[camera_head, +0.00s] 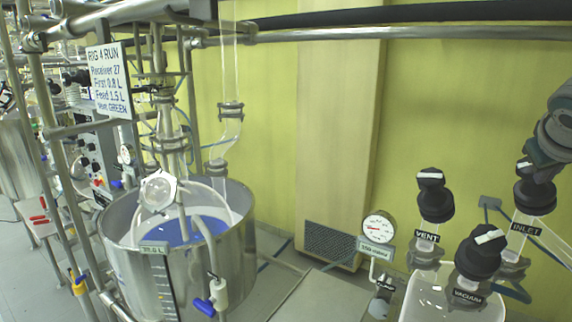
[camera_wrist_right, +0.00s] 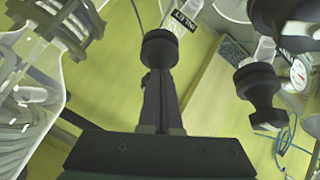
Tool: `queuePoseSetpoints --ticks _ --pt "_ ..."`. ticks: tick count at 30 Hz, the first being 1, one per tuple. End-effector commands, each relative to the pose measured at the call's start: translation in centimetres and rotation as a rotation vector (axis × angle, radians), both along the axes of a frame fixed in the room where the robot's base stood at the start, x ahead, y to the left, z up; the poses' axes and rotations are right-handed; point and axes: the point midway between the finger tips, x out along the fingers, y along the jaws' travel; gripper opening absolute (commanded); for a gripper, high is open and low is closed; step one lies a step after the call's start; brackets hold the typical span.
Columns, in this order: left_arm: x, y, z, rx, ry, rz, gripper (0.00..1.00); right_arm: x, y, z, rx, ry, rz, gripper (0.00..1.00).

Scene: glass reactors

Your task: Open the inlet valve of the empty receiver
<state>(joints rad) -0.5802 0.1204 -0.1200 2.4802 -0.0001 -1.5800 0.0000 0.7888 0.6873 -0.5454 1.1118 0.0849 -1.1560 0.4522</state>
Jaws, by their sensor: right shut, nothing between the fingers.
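The inlet valve (camera_head: 535,196) is a black knob on a glass neck labelled INLET at the right of the head view. Part of a white pointer shows on its top. My right gripper (camera_head: 532,157) comes in from the upper right, its fingertips at the top of this knob. In the right wrist view the shut fingers (camera_wrist_right: 160,98) point at a round black knob (camera_wrist_right: 160,48), with an upside-down INLET label beyond; I cannot tell whether they touch. The glass receiver (camera_head: 430,297) is cut off by the lower frame edge; its contents cannot be judged. My left gripper is out of view.
Black VENT (camera_head: 434,197) and VACUUM (camera_head: 480,254) knobs stand close beside the inlet valve. A round gauge (camera_head: 376,227) is left of them. A sign (camera_head: 108,80) reads RIG 4 RUN, Receiver 27. A steel tub (camera_head: 190,275) with glassware stands at left.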

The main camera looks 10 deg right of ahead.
Motion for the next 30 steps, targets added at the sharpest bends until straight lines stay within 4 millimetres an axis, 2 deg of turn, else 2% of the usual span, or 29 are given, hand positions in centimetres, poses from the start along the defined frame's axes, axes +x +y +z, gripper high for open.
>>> queuePoseSetpoints --ticks 13,30 --pt "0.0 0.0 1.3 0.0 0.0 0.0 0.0 -0.3 -1.0 0.7 0.0 0.0 0.0 0.0" --pt "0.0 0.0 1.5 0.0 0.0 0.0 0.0 -0.3 -1.4 0.8 -0.001 0.001 0.0 0.0"
